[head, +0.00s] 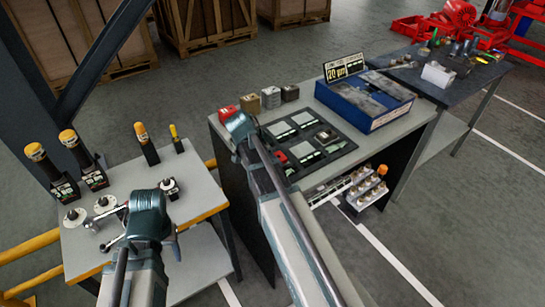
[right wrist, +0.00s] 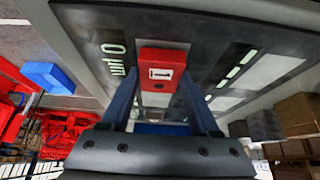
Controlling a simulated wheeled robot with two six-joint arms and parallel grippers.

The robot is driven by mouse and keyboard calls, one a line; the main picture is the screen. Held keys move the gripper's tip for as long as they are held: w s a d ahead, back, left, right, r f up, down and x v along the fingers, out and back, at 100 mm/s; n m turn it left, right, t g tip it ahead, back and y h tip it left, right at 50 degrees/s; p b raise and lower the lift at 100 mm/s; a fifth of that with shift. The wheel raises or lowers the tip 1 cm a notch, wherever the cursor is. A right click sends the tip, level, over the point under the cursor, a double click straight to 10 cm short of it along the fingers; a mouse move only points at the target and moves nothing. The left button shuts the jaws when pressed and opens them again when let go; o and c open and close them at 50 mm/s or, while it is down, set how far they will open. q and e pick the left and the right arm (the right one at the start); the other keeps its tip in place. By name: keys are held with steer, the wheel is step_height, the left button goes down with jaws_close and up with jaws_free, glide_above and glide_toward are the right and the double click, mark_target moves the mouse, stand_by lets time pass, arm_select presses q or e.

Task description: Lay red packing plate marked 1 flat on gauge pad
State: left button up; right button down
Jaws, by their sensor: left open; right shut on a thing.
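In the right wrist view the red packing plate marked 1 (right wrist: 160,62) sits between the two fingers of my right gripper (right wrist: 161,92), which is shut on it. In the head view this gripper (head: 238,124) is at the back left corner of the black mat (head: 325,165), beside a red block (head: 226,112); I cannot tell whether that is the held plate. The mat carries several pale square pads (head: 284,129); which is the gauge pad is unclear. My left gripper (head: 148,203) is open over the left table.
Brown (head: 270,98) and grey (head: 290,92) blocks stand behind the mat. A blue box (head: 365,100) with a "20 µm" sign (head: 342,70) stands to its right. A small red item (head: 281,157) lies at the mat's left. The left table (head: 120,190) holds black, orange-topped holders and pale discs.

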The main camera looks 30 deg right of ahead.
steer(key=shift+f, duration=0.2)
steer(key=shift+c, duration=0.2)
jaws_free()
steer(key=shift+r, duration=0.15)
steer(key=p+v, duration=1.1)
steer(key=v, duration=0.2)
steer(key=shift+a+r+p, duration=0.2)
steer(key=shift+r+p, duration=0.05)
steer(key=shift+p, duration=0.15)
